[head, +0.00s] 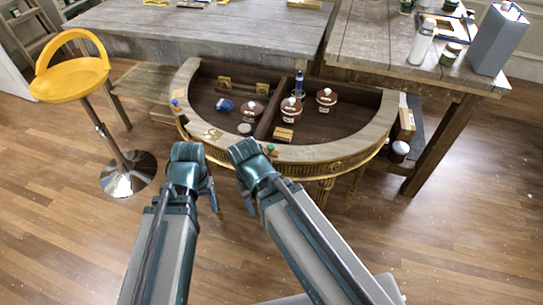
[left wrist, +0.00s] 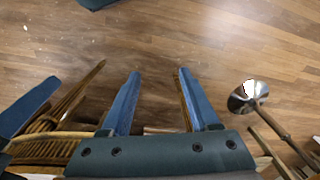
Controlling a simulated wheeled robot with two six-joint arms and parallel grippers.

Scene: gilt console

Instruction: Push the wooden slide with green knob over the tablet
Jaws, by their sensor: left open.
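A green knob (head: 270,148) stands on the front rim of the half-round gilt console; the wooden slide under it is too small to make out clearly. A small pale marked piece (head: 213,134), perhaps the tablet, lies on the rim to the knob's left and looks uncovered. My left gripper (head: 206,192) hangs in front of the rim, left of the knob. In the left wrist view its fingers (left wrist: 158,78) are apart, with only floor between them. My right gripper (head: 245,194) hangs before the rim near the knob; its fingers' opening is unclear.
The console's rim (head: 340,150) surrounds a sunken tray with several brown pots and a divider. A blue knob (head: 175,102) is on the left rim. A yellow stool (head: 75,82) stands left. Grey tables (head: 220,30) stand behind. The floor in front is clear.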

